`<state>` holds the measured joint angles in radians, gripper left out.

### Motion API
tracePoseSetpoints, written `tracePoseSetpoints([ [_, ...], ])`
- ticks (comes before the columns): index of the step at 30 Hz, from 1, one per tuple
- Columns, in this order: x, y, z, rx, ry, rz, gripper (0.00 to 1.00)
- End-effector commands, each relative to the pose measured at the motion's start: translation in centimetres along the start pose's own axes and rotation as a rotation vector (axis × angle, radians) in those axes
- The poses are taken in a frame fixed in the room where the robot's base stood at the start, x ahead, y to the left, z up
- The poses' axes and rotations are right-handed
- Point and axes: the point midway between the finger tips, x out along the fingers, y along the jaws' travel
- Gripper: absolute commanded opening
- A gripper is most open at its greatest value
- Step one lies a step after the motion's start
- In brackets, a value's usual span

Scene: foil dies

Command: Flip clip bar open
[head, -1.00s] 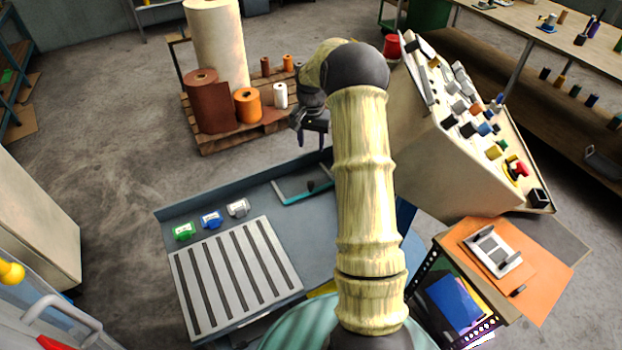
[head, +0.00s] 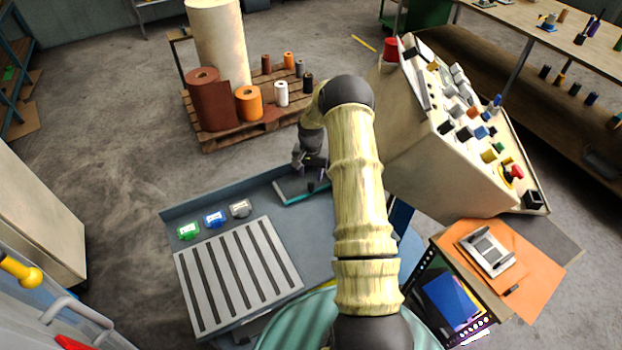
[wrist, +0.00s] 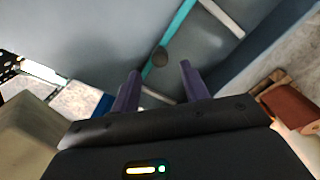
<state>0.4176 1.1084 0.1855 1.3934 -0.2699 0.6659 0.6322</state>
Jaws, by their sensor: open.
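What looks like the clip bar is a teal bar (head: 294,200) with a dark rounded knob, at the back of the blue-grey bench top. In the head view my gripper (head: 312,176) is over the bar's plate. I cannot tell whether a finger touches the knob. My arm hides the bench to the right.
A slotted grey plate (head: 238,277) lies on the bench front. Green (head: 188,231), blue (head: 214,219) and grey (head: 240,208) small items stand behind it. A sloped control console (head: 440,150) stands close to the right of my arm. A pallet with rolls (head: 210,102) is beyond the bench.

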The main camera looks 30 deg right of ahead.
Motion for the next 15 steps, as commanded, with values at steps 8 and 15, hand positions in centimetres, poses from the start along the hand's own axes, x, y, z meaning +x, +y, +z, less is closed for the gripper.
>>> tracePoseSetpoints([
  [8,3.7,0.1,0.0,0.001,0.000,0.000,0.45],
  [15,4.9,0.0,-0.1,0.000,0.002,-0.001,0.45],
])
